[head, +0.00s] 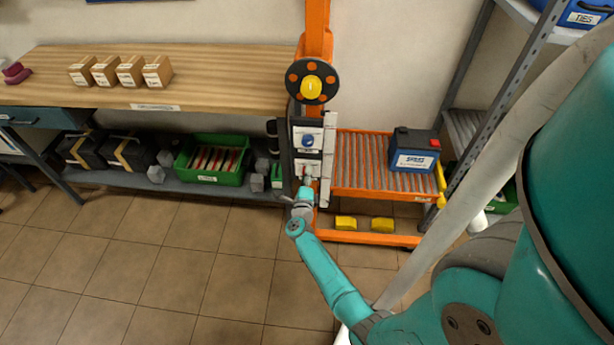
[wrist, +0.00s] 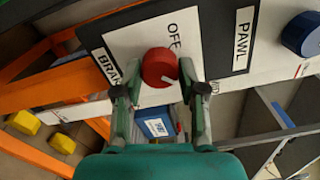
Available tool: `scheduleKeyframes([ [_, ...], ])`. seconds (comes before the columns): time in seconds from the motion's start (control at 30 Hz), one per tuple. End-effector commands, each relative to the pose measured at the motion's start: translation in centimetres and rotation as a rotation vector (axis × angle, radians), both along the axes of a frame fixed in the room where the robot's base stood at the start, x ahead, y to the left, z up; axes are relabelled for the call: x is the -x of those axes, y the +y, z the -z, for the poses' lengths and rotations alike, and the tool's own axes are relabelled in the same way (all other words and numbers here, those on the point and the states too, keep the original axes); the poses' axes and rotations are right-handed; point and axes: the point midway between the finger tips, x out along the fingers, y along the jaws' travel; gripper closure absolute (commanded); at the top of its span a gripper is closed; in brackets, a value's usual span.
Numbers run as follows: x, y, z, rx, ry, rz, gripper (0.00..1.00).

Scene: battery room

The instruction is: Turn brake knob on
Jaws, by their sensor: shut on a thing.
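The red brake knob (wrist: 159,66) sits on a white panel (wrist: 125,45) in the wrist view, beside a partly covered "BRAKE" label and an "OFF" mark. A short pale mark shows at its lower right edge; which setting it points at I cannot tell. My gripper (wrist: 160,84) has one finger on each side of the knob and is shut on it. In the head view my gripper (head: 306,184) is at the lower part of the panel and mostly hides the knob.
A blue knob (wrist: 303,34) by the "PAWL" label is close to the right; it also shows above my gripper in the head view (head: 307,140). An orange roller cart (head: 360,180) carries a battery (head: 414,150). A workbench (head: 220,70) stands left; the floor in front is clear.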

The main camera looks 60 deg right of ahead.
Motion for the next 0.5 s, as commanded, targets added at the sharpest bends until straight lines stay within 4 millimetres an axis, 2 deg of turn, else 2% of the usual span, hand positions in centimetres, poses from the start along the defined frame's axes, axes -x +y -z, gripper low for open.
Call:
scheduleKeyframes([
  [0.27,0.07,0.05,0.15,-0.004,-0.001,0.0,0.94],
  [0.3,0.08,0.04,0.15,-0.004,-0.001,0.0,0.57],
  [0.4,0.06,0.04,0.12,-0.002,0.0,0.0,0.34],
  [0.5,0.04,0.03,0.09,-0.002,0.0,0.0,0.34],
])
